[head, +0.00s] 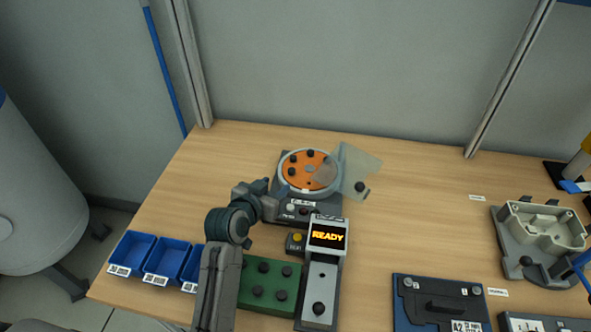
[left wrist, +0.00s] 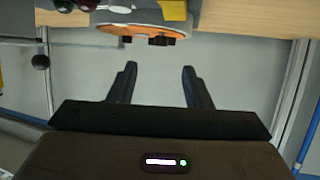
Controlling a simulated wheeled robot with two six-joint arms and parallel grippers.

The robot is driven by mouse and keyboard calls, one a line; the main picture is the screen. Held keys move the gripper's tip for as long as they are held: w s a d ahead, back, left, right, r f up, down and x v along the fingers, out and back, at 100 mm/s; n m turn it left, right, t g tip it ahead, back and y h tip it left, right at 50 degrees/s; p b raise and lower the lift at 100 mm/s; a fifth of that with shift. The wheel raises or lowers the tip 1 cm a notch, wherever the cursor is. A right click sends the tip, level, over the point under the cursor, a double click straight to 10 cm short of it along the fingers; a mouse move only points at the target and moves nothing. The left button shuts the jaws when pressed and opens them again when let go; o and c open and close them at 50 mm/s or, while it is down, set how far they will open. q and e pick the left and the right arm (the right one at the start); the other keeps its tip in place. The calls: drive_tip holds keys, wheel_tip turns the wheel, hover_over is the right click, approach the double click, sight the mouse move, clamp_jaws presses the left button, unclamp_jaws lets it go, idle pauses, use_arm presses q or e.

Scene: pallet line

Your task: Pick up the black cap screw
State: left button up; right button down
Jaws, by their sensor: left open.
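Several small black cap screws (head: 310,154) sit on the orange disc (head: 319,159) of a round grey device; the disc also shows in the left wrist view (left wrist: 117,30). Dark screw heads (left wrist: 160,41) stick out from the disc there. My left gripper (left wrist: 158,72) is open, with nothing between its two fingers, and is apart from the screws. In the head view my left gripper (head: 264,188) is beside the disc's left edge, its fingers hard to make out. My right gripper is not in view.
A clear tilted flap (head: 358,165) with a dark knob stands at the disc's right. A grey device reading READY (head: 327,236), a green block (head: 256,271) with several black pieces and blue bins (head: 168,257) are nearer.

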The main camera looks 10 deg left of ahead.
sight(290, 172)
use_arm(q)
drive_tip(key=x, duration=0.3)
drive_tip(key=shift+w+d+p, duration=0.1)
drive_tip(key=shift+w+p, duration=0.25)
drive_tip(key=shift+w+d+f, duration=0.1)
drive_tip(key=shift+w+f, duration=0.1)
drive_tip(key=shift+w, duration=0.1)
drive_tip(key=shift+p+x, duration=0.85)
drive_tip(key=shift+x, duration=0.2)
drive_tip(key=shift+p+x, duration=0.35)
drive_tip(key=shift+x, duration=0.8)
drive_tip(key=shift+w+f, duration=0.2)
drive_tip(key=shift+w, duration=0.25)
drive_tip(key=c, duration=0.9)
clamp_jaws()
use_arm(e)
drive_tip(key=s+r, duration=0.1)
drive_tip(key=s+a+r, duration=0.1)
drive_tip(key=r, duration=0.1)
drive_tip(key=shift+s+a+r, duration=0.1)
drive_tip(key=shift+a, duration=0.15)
